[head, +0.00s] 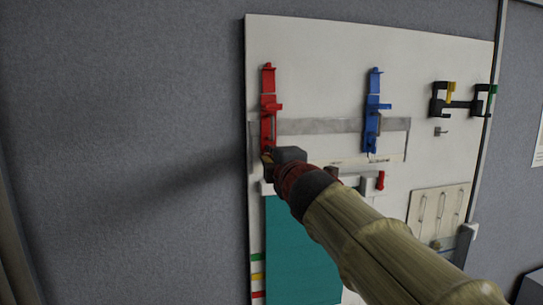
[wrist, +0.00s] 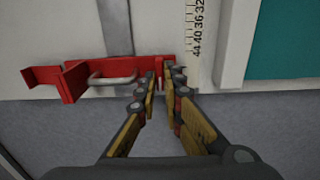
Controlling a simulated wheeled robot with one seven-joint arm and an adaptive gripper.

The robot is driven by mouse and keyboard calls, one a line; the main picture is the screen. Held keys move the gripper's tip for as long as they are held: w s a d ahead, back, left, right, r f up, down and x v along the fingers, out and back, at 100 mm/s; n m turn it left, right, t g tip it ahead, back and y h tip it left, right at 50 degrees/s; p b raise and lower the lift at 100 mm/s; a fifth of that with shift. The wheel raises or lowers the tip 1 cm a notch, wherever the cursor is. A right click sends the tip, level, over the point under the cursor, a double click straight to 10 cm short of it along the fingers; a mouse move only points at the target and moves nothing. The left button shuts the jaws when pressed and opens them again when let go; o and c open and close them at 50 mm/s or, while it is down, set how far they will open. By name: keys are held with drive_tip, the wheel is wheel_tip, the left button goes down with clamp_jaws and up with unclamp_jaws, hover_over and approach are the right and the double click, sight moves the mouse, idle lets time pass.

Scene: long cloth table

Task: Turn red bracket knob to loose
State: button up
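The red bracket (head: 268,103) is mounted upright on the left of a white wall board. In the wrist view the red bracket (wrist: 125,73) lies sideways, with a grey metal loop on it. My gripper (head: 267,157) is at the bracket's lower end. In the wrist view its two fingertips (wrist: 161,80) are close together, with a narrow gap over the bracket's end. The knob cannot be made out; the fingers cover that spot. Whether they touch or grip it is not clear.
A blue bracket (head: 373,112) hangs to the right on the white board (head: 330,60). A grey metal strip (head: 320,126) runs behind both brackets. A black holder (head: 462,103) is farther right. A teal panel (head: 290,245) is below. The grey wall at left is clear.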

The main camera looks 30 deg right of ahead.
drive_tip(key=o, duration=0.4)
drive_tip(key=shift+r, duration=0.1)
idle(0.4)
